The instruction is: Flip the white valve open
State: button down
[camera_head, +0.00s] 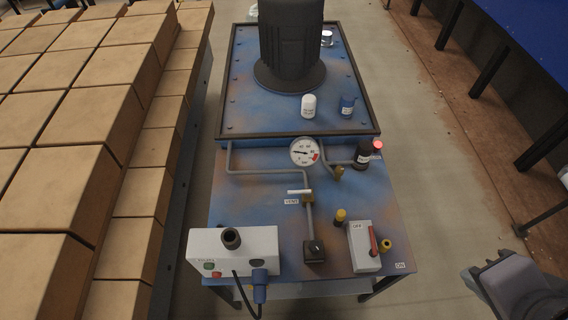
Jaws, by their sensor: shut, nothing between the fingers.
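The white valve handle (300,192) sits on a thin grey pipe, just right of a small label reading VENT, in the middle of the blue work table. The handle is a short white bar lying roughly crosswise to the pipe. The pipe runs down from it to a dark square block (314,252). A dark grey part of my arm shows in the bottom right corner, well apart from the valve. I cannot make out my gripper's fingers there. Nothing touches the valve.
A round gauge (304,152) stands behind the valve. A white control box (233,252) is front left; a grey box with a red lever (365,246) is front right. A black motor (291,45) stands behind.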

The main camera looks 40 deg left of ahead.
aim_at(308, 193)
jog(key=k+u, duration=0.1)
jog(key=u, duration=1.4)
jog(key=i+j+u, duration=0.1)
jog(key=u, duration=0.15)
jog(key=i+u, duration=0.1)
jog(key=u, duration=0.15)
